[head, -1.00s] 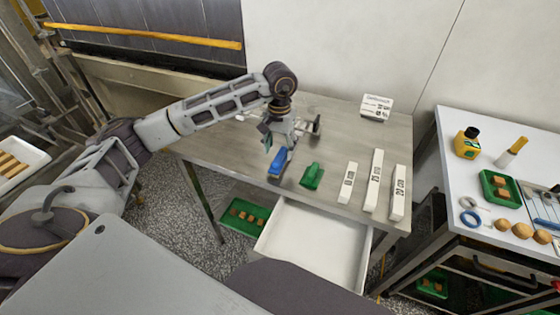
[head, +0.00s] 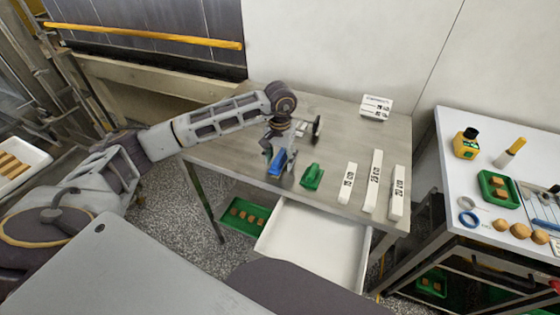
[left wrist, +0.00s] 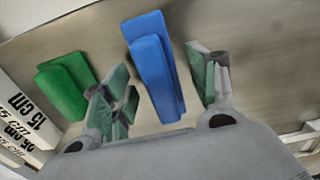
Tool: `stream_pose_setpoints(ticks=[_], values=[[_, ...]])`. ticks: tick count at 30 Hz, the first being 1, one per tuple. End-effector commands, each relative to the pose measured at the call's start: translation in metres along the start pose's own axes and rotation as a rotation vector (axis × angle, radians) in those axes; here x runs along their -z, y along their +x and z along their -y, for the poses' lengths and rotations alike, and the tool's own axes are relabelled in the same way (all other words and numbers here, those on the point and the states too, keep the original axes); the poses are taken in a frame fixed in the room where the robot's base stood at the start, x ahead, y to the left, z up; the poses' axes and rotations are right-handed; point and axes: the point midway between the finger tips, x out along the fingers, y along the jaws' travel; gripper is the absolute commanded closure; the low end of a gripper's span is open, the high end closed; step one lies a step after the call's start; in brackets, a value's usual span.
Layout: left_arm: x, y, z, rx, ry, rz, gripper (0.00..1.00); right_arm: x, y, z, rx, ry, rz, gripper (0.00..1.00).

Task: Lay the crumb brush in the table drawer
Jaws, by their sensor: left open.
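A blue, brush-like block (head: 277,164) lies near the front edge of the grey table (head: 225,150). In the left wrist view the blue block (left wrist: 153,65) lies between the two spread fingers. My left gripper (head: 279,158) is open over it, with one finger on each side; contact is not clear. A similar green block (head: 312,176) lies to its right, and shows at the left of the wrist view (left wrist: 66,86). The frames do not clearly show which block is the crumb brush. The table drawer (head: 306,249) is pulled out and looks empty. My right gripper is not in view.
Several white bars with length marks, such as this one (head: 373,182), lie right of the green block. A green tray (head: 236,228) with brown pieces sits below, left of the drawer. A second white-topped table (head: 455,195) with bottles and food stands at right.

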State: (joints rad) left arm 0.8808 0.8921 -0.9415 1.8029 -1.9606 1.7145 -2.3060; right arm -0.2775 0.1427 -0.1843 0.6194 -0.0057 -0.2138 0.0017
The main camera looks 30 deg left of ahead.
Motion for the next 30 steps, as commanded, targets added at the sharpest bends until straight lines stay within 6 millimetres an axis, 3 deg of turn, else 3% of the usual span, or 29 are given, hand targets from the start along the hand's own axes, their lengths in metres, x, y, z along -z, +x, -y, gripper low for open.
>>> stream_pose_setpoints(ticks=[18,30], values=[[0.0000,0.0074,-0.0001,0.000,0.000,-0.001,0.42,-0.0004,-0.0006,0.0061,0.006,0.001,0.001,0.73],[-0.0001,0.0073,-0.0002,0.000,0.001,-0.001,0.93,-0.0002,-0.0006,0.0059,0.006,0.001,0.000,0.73]])
